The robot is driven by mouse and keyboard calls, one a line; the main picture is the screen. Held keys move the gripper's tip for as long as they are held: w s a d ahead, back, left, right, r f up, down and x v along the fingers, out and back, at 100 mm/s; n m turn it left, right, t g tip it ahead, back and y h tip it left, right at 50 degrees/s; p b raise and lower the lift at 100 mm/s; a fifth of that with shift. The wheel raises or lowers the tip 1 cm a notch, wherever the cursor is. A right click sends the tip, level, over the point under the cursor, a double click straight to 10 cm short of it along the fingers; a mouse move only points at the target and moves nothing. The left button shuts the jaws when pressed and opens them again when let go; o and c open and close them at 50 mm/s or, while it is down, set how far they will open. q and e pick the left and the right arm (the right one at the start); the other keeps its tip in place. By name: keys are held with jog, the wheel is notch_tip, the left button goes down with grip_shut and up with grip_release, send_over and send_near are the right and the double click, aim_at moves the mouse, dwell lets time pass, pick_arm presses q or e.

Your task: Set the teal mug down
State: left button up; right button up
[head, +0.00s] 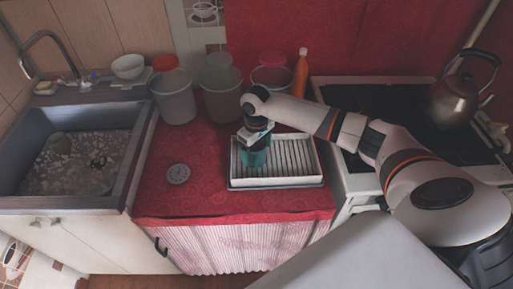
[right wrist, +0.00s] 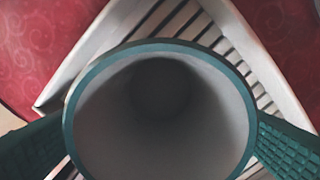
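The teal mug (head: 256,158) is upright at the left part of the white slatted dish rack (head: 292,181). My right gripper (head: 256,140) points down over it. In the right wrist view I look down into the mug's grey, empty inside, and its teal rim (right wrist: 160,46) fills the middle. The right gripper's teal ridged fingers (right wrist: 160,146) press on the mug from both sides. The rack's slats show beyond the rim. I cannot tell whether the mug's base touches the rack or is slightly above it. My left gripper is not in view.
Several buckets (head: 222,95) and an orange bottle (head: 301,72) stand behind the rack. A sink (head: 65,160) is at left, a stove with a kettle (head: 460,100) at right. A round grey disc (head: 178,174) lies on the red cloth (head: 200,200), which is otherwise clear in front.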

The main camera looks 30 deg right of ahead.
notch_tip(320, 180, up, 12)
jog(key=shift+r, duration=0.15)
dwell(0.5)
dwell(0.4)
